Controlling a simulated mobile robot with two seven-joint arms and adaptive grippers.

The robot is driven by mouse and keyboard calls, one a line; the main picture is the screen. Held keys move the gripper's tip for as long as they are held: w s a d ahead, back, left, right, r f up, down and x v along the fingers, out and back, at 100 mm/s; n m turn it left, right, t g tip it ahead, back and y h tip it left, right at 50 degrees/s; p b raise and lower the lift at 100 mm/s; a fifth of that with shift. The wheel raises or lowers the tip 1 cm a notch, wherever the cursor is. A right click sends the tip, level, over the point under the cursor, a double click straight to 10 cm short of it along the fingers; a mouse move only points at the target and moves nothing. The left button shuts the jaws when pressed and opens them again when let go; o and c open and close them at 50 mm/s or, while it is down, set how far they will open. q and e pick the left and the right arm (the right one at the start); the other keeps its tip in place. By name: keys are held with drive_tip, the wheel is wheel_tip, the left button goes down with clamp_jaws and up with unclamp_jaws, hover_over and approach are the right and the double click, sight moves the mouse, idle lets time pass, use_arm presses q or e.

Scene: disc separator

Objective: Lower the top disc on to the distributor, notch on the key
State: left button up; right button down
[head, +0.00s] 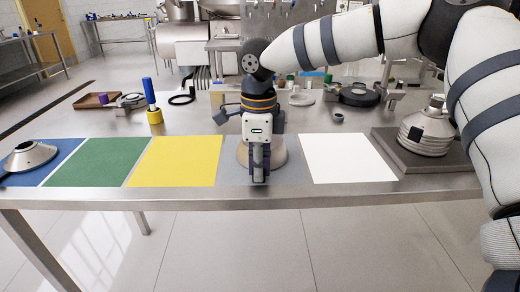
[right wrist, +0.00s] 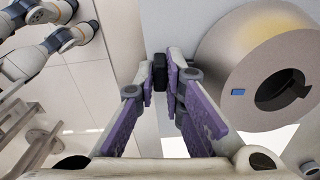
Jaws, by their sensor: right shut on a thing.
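The grey conical disc (right wrist: 225,65) has a round central hole with a notch at its right and a small blue mark beside the hole. My right gripper (right wrist: 160,78) is shut on a small black lug (right wrist: 160,60) beside the disc's rim. In the head view the right gripper (head: 260,178) points down in front of the disc (head: 276,152), hiding much of it. I cannot tell whether the disc touches the table. The distributor (head: 425,138), a ribbed conical stack with a narrow neck and a black lug, stands at the right; its key is not clear. My left gripper is not in view.
The distributor stands on a dark base plate (head: 452,178). A white mat (head: 345,158) lies left of it, with yellow (head: 175,162) and green (head: 92,162) mats clear further left. A silver cone (head: 30,155) sits on the blue mat. Tools and rings stand behind.

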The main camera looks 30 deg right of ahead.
idle(0.4)
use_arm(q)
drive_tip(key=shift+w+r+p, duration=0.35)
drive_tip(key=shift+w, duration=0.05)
use_arm(e)
drive_tip(key=shift+r, duration=1.05)
drive_tip(key=shift+r, duration=0.1)
